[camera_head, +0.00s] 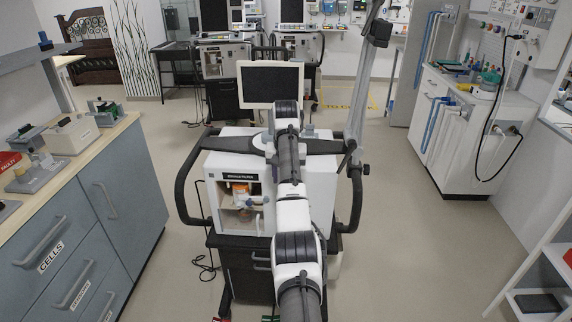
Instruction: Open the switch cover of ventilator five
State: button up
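A white ventilator (222,148) stands on a dark cart in the middle, with a blank dark screen (270,83) on top. Its front has a black label (238,177) too small to read and an opening with small white and orange parts. My arm reaches up from the bottom middle and hides the right part of this front. I cannot make out my gripper, and I see no clear fingertips. I cannot make out a switch cover or a number five. More ventilators (222,58) stand at the back.
A blue-grey drawer cabinet (128,185) with a wooden top stands at the left, with small devices on it. A white cabinet (462,150) with blue hoses and bottles is at the right. A white shelf (540,285) is at lower right. The floor between is clear.

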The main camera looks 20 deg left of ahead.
notch_tip(320, 180, up, 7)
jog(key=p, duration=0.2)
jog(key=shift+s+r, duration=0.15)
jog(key=shift+s, duration=0.05)
dwell(0.5)
